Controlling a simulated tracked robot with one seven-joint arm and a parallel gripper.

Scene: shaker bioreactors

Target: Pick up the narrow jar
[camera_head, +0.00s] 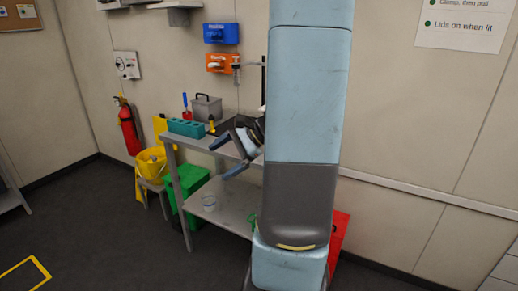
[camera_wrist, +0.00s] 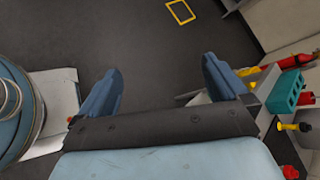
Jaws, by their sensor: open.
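I cannot pick out a narrow jar with certainty in either view. My gripper (camera_head: 223,157) is in front of the bench at about tabletop height, above and apart from that container. In the wrist view my gripper (camera_wrist: 160,66) is open, with only dark floor between its two blue fingers. My arm hides the right part of the bench.
A teal rack (camera_head: 186,128), also in the wrist view (camera_wrist: 287,92), and a grey lidded box (camera_head: 207,108) stand on the bench. A red panel (camera_head: 338,238) is right.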

